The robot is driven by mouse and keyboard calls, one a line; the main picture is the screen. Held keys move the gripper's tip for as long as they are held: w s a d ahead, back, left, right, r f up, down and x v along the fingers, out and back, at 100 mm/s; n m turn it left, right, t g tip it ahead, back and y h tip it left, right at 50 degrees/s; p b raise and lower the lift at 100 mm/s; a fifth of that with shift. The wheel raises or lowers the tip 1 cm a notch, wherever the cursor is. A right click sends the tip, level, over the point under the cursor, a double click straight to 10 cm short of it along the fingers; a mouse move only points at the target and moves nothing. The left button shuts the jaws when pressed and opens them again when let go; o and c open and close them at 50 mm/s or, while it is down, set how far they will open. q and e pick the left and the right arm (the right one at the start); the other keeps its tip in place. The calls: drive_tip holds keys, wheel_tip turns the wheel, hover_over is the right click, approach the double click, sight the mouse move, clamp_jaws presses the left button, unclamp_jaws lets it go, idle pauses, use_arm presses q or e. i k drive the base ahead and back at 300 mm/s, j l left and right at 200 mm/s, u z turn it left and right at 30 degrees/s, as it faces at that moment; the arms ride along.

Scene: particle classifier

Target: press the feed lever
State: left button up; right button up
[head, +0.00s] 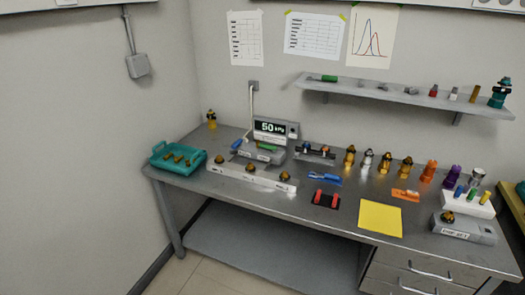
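A grey device with a display reading "50 kPa" (275,127) stands at the back of the table's left half. In front of it is a small grey unit (258,155) with a blue piece (237,143) and a green piece (268,148) on it. I cannot tell which part is the feed lever; no lever is clearly readable at this size. Neither of my grippers is in view.
A teal tray (160,162) with small gold parts is at the left end. A yellow sheet (381,217), a black mat (324,204) with red pieces, a labelled grey box (463,232) and several coloured fittings fill the right half. A shelf (400,98) hangs above.

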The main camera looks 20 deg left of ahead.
sight(238, 142)
drive_tip(key=i+j+u, duration=0.2)
drive_tip(key=i, duration=0.35)
drive_tip(key=i+j+u, duration=0.15)
drive_tip(key=i, duration=0.35)
drive_tip(key=i+j+u, duration=0.2)
drive_tip(key=i, duration=0.35)
drive_tip(key=i+l, duration=0.15)
drive_tip(key=i, duration=0.2)
drive_tip(key=i+l+u, duration=0.1)
drive_tip(key=i, duration=0.25)
